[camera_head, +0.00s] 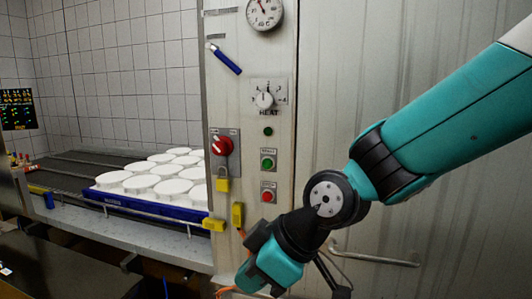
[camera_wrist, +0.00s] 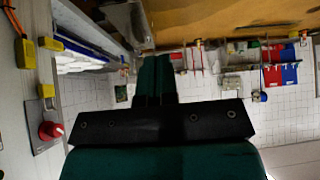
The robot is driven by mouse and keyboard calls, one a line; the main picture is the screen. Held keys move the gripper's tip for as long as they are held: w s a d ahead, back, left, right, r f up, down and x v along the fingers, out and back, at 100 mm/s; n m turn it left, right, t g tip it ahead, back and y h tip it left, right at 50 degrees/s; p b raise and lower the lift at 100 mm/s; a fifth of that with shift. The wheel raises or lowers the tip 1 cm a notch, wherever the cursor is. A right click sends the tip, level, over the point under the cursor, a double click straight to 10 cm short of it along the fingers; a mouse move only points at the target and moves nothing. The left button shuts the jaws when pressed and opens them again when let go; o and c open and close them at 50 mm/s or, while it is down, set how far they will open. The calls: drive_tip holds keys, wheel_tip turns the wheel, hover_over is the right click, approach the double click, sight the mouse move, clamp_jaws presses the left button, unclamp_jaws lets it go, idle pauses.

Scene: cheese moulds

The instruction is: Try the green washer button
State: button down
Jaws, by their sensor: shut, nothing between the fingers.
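A green button (camera_head: 267,163) sits on a small labelled plate on the grey metal cabinet panel, but the label is too small to read surely. A smaller green round light or button (camera_head: 268,132) is above it, and a red button (camera_head: 268,196) is below it. My gripper (camera_wrist: 155,75) is shut and empty in the wrist view, its two dark green fingers side by side. In the head view my wrist is low in front of the cabinet, below the buttons and apart from them; the fingertips cannot be made out there. The green button does not show clearly in the wrist view.
A red rotary switch (camera_head: 222,146) with yellow padlocks (camera_head: 222,185) is left of the buttons. A heat dial (camera_head: 264,100) and gauge (camera_head: 264,13) are above. White moulds (camera_head: 142,184) fill a blue tray (camera_head: 150,207) at left. A bar handle (camera_head: 375,258) is at lower right.

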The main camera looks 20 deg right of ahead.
sight(267, 164)
drive_tip(key=w+a+r+n+t+y+p, duration=0.1)
drive_tip(key=w+r+n+t+p, duration=0.15)
drive_tip(key=w, duration=0.55)
drive_tip(key=w+r+n+t+p, duration=0.2)
drive_tip(key=w+n+t+p, duration=0.2)
drive_tip(key=w, duration=0.3)
drive_tip(key=w+d+r+n+t+h+p, duration=0.1)
drive_tip(key=w+d+n+t+h+p, duration=0.3)
drive_tip(key=t, duration=0.6)
drive_tip(key=w+d+n+p, duration=0.2)
drive_tip(key=d+n+p, duration=0.1)
drive_tip(key=shift+w+h, duration=0.4)
drive_tip(key=shift+n, duration=0.25)
drive_tip(key=shift+w+d+b, duration=0.85)
drive_tip(key=shift+w+b, duration=0.35)
drive_tip(key=shift+b, duration=0.85)
drive_tip(key=shift+w+d+b, duration=0.85)
drive_tip(key=shift+w+b, duration=0.3)
drive_tip(key=shift+b, duration=0.9)
drive_tip(key=shift+w+d+b, duration=0.85)
drive_tip(key=shift+w+b, duration=0.35)
drive_tip(key=shift+b, duration=0.85)
